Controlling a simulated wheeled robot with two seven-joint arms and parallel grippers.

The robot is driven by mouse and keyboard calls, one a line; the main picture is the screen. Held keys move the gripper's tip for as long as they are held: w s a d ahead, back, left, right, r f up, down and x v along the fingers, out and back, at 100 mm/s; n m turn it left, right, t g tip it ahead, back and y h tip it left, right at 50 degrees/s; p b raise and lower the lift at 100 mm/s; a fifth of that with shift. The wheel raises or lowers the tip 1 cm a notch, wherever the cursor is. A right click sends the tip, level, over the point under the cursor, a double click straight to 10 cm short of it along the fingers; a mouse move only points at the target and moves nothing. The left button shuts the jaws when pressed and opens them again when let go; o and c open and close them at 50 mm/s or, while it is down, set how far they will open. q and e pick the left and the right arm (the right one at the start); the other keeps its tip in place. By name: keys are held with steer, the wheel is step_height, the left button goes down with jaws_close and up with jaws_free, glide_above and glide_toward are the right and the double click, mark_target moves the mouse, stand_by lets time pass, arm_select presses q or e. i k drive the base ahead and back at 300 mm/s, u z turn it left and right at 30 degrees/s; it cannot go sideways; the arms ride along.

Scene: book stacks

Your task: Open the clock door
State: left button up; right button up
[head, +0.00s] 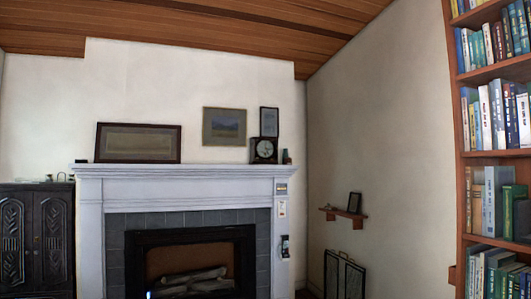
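A small dark clock (264,150) with a round pale face stands on the right part of the white mantel (180,172), far across the room. Its door is too small at this distance to tell whether it is open or shut. Neither of my grippers shows in the head view.
The mantel frames a fireplace (190,264) with logs. Framed pictures (138,143) stand or hang near the clock. A dark carved cabinet (36,240) is at the left. A tall bookshelf (461,200) fills the right edge. A small wall shelf (343,216) hangs above a dark fire screen (344,276).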

mark_target(254, 140)
steer(key=u, duration=0.05)
steer(key=i, duration=4.85)
steer(key=u, duration=0.8)
steer(key=i, duration=0.85)
steer(key=z, duration=0.3)
